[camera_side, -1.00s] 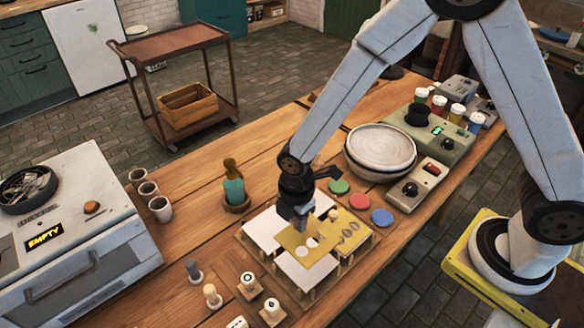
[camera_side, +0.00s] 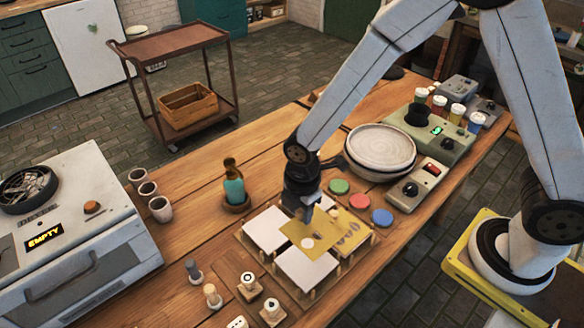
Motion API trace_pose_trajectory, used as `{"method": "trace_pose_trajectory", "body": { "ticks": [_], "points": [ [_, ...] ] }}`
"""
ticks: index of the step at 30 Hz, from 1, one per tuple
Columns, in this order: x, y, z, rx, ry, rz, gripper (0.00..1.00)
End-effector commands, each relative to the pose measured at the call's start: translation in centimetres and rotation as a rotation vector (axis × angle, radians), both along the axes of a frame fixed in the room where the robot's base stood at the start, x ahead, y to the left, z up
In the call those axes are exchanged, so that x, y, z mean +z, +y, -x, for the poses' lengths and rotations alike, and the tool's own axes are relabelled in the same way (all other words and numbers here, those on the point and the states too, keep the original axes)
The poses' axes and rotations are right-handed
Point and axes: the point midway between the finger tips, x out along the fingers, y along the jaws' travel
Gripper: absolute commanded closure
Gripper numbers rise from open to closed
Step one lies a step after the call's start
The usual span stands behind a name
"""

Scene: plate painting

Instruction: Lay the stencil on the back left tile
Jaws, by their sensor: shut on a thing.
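My gripper (camera_side: 307,212) is shut on a yellow stencil (camera_side: 293,232) with a round hole, holding it by its far edge over the middle of the tile group. White tiles lie at the left (camera_side: 264,230) and at the front (camera_side: 306,272). The held stencil overlaps their inner corners in the picture; I cannot tell its height above them. A second yellow stencil (camera_side: 352,226) with cut-outs lies at the right of the group. The far tile is mostly hidden behind my gripper and the held stencil.
A teal bottle (camera_side: 234,188) stands left of my gripper. Green (camera_side: 339,186), red (camera_side: 359,200) and blue (camera_side: 382,217) discs and stacked plates (camera_side: 380,150) lie to the right. Stamps (camera_side: 248,287) stand in front. An oven-like box (camera_side: 80,240) is at left.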

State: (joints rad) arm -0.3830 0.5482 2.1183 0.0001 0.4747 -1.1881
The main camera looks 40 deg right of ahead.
Motion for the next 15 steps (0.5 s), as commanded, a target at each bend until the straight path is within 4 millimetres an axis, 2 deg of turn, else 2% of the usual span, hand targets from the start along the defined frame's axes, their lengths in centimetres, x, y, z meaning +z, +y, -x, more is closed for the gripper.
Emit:
{"method": "trace_pose_trajectory", "body": {
  "ticks": [7, 15],
  "points": [
    [1.8, -2.0, 0.5, -0.002, -0.001, 0.000, 1.00],
    [2.0, -2.2, 0.4, 0.000, 0.002, 0.000, 1.00]
  ]
}}
